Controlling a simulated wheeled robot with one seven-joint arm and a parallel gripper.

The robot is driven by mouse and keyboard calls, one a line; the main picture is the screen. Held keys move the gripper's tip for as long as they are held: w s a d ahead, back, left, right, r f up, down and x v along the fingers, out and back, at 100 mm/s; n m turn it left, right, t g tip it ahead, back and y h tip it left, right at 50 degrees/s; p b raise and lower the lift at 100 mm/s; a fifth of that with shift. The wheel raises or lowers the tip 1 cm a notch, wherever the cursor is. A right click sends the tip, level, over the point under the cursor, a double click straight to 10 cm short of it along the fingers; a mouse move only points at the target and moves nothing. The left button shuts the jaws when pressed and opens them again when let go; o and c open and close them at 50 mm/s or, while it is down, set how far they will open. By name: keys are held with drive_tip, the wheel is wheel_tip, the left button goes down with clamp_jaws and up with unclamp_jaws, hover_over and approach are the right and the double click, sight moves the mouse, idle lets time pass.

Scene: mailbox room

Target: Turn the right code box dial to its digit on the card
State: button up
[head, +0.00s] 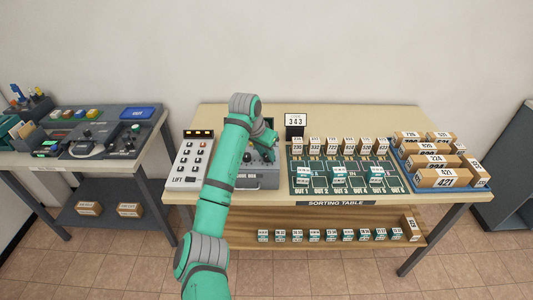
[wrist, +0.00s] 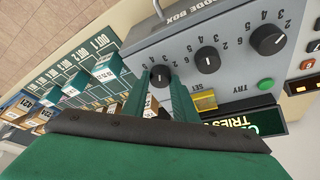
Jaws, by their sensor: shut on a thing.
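The grey code box (head: 258,180) stands on the sorting table, partly hidden behind my arm. In the wrist view its face (wrist: 225,50) carries three black dials in a slanted row. My gripper (wrist: 160,77) is shut on the right dial (wrist: 160,73), the one nearest the green sorting board, with one finger on each side. The digits 2 to 5 show around it; its pointer is too small to read. The middle dial (wrist: 207,60) and left dial (wrist: 268,40) are free. The card (head: 295,121) behind the box reads 343.
A yellow SET button (wrist: 203,100) and a green TRY button (wrist: 265,84) sit beside the dials. The LIFT panel (head: 191,160) stands left of the box. The sorting board (head: 342,185) with small boxes and a blue tray (head: 475,186) of parcels lie right.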

drive_tip(key=shift+w+r+m+g+h, duration=0.1)
drive_tip(key=shift+m+g+h, duration=0.25)
drive_tip(key=shift+m, duration=0.85)
drive_tip(key=o, duration=1)
drive_tip(key=shift+o, duration=0.2)
drive_tip(key=v, duration=1)
drive_tip(key=shift+r, duration=0.4)
